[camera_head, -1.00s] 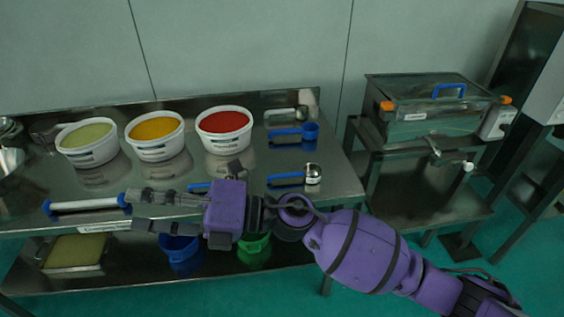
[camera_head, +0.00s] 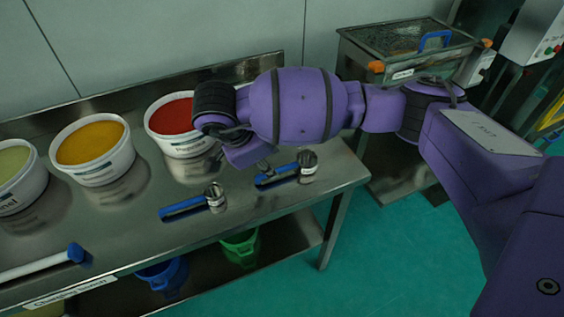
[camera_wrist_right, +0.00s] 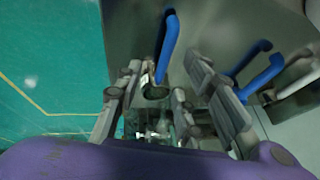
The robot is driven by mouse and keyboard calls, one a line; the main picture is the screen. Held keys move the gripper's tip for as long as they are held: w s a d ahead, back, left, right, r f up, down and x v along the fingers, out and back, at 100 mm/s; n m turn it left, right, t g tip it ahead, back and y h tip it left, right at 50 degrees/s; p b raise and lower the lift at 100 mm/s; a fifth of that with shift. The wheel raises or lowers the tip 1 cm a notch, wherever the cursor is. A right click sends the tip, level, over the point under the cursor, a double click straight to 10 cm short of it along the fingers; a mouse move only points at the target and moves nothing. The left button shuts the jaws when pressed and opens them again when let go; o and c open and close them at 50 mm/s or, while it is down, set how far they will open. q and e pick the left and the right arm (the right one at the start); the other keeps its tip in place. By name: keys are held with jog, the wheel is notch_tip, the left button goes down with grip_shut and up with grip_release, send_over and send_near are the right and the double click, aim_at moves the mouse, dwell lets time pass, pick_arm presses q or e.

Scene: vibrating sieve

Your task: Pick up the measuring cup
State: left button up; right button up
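A similar measuring cup (camera_head: 215,198) lies nearer the front edge, to the left. In the right wrist view, a blue-handled cup (camera_wrist_right: 166,40) lies between the spread fingers of my right gripper (camera_wrist_right: 164,66), with no clear sign of contact. I cannot tell which cup that is. The gripper points down at the bench, its fingers partly hidden by my own arm in the head view. My left gripper is out of view.
White tubs with red (camera_head: 173,116), yellow (camera_head: 91,141) and green (camera_head: 12,160) contents stand behind on the bench (camera_head: 140,232). A white rod with a blue end (camera_head: 76,253) lies front left. Blue (camera_head: 163,272) and green (camera_head: 240,249) buckets are below. A sieve machine (camera_head: 395,60) stands right.

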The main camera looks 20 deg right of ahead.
aim_at(286, 170)
jog(key=shift+x, duration=1.2)
jog(key=f, duration=0.1)
jog(key=w+f, duration=0.1)
jog(key=f, duration=0.2)
jog(key=shift+w+d+f, duration=0.3)
jog(key=shift+w+d, duration=0.05)
jog(key=shift+d, duration=0.05)
jog(key=shift+c, duration=0.9)
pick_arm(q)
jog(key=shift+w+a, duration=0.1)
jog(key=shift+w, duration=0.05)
pick_arm(e)
grip_shut()
